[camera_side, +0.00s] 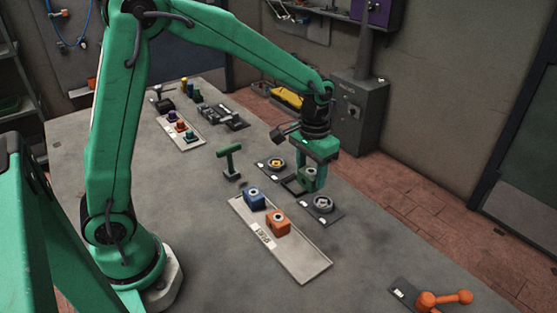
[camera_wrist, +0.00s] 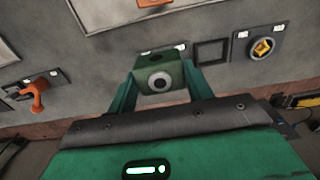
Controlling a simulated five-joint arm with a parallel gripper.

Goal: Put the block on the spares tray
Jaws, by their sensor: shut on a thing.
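A green block (camera_side: 309,184) with a round pale-rimmed hub is held between the fingers of my gripper (camera_side: 309,178). In the wrist view the same block (camera_wrist: 160,82) sits between both fingertips, its hub facing the camera. In the side view it appears beside a dark square frame (camera_side: 292,187); I cannot tell its exact height above the table.
Dark plates with a yellow-centred socket (camera_side: 275,163) and a grey ring (camera_side: 323,204) flank the frame. A green T-handle (camera_side: 229,162) stands left. Another pale tray (camera_side: 199,140) with several blocks lies farther back. An orange lever (camera_side: 442,298) is at front right.

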